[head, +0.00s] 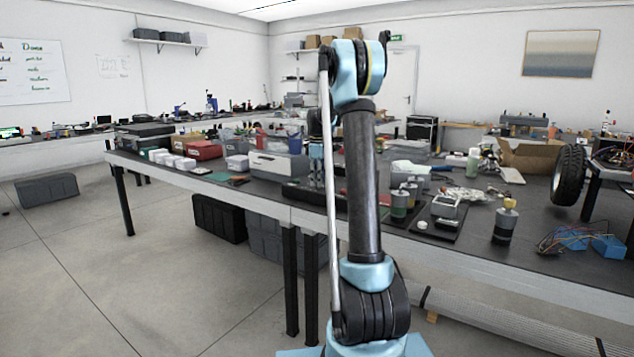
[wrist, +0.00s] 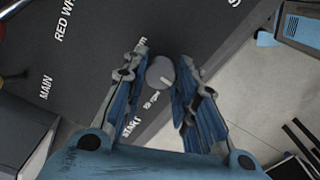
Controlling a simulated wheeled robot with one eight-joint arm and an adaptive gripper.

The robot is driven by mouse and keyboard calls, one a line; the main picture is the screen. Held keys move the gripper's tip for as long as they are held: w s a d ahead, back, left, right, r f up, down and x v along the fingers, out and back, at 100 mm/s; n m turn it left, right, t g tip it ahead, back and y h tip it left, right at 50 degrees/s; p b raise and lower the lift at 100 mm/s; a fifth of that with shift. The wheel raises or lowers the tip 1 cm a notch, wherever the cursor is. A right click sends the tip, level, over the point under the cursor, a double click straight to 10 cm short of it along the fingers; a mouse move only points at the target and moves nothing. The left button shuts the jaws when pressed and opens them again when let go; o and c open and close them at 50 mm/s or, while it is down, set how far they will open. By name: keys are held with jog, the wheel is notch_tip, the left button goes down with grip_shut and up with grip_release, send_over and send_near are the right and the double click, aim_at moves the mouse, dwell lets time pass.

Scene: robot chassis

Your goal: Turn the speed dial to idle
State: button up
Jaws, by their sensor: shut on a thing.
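The speed dial (wrist: 159,72) is a round grey knob in the wrist view, with a small pale mark at its lower right. It sits on a dark panel (wrist: 100,45) with white lettering. A small rpm label shows just below the dial, and part of another shows at its upper left. My gripper (wrist: 160,75) has one finger on each side of the dial and is shut on it. The fingers cover part of the lettering around the dial, and I cannot read an idle mark. In the head view my arm hides most of this spot.
Lettering for START and MAIN shows on the panel. The wrist view shows pale floor and a blue-grey case (wrist: 300,27) beyond the panel. In the head view, the crowded workbench (head: 465,250) holds a white-grey box (head: 278,165) and several metal cylinders.

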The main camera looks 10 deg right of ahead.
jog(key=shift+w+n, duration=0.15)
jog(key=shift+n, duration=0.45)
jog(key=o, duration=1.1)
jog(key=shift+r, duration=0.1)
notch_tip(320, 180, up, 12)
jog(key=shift+f, duration=0.15)
